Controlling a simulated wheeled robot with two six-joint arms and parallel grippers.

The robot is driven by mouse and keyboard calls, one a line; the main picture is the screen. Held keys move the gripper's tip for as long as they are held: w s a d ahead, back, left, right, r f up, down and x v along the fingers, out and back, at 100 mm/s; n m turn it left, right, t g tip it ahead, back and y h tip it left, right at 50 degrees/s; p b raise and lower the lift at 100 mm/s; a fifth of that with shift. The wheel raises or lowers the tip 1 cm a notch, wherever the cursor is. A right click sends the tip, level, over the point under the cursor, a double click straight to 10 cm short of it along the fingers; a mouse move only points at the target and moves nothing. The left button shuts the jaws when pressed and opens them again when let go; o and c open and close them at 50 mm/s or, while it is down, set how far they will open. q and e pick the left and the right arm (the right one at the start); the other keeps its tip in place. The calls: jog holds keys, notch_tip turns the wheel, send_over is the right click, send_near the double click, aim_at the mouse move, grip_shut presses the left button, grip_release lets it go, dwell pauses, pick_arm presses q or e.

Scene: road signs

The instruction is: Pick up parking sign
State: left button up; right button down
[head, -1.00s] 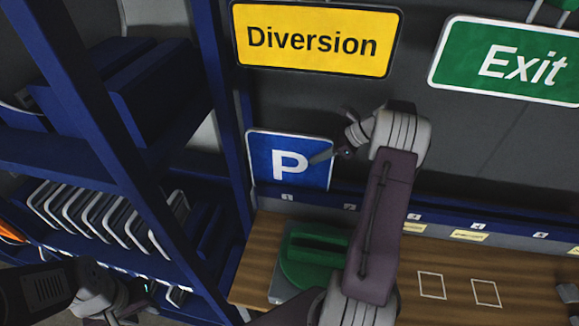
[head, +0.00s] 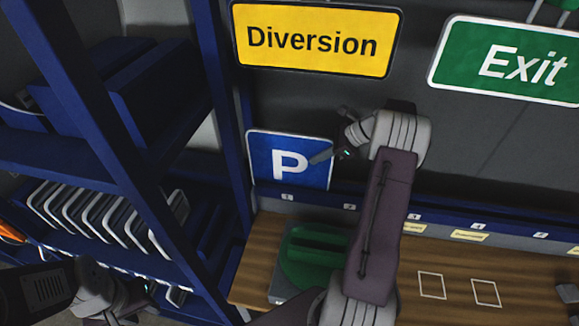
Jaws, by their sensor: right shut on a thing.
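The parking sign (head: 273,167) is a blue square with a white P and a white border. It stands upright at the back of the bench, against the dark wall, above the label numbered 1. My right gripper (head: 322,157) is at the sign's right edge and is shut on it. The sign's lower edge is close to the ledge; I cannot tell whether it is touching. My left gripper (head: 136,300) is low at the left, by the blue shelf, away from the sign; its fingers are too dark and small to read.
A yellow Diversion sign (head: 316,39) and a green Exit sign (head: 507,58) hang on the wall. A green device (head: 311,255) sits on the wooden bench (head: 395,270) below the parking sign. A blue shelf rack with several grey-edged panels (head: 105,220) stands at the left.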

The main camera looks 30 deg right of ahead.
aim_at(312, 135)
jog(key=shift+r, duration=0.15)
notch_tip(312, 135, up, 10)
jog(key=shift+f, duration=0.1)
dwell(0.4)
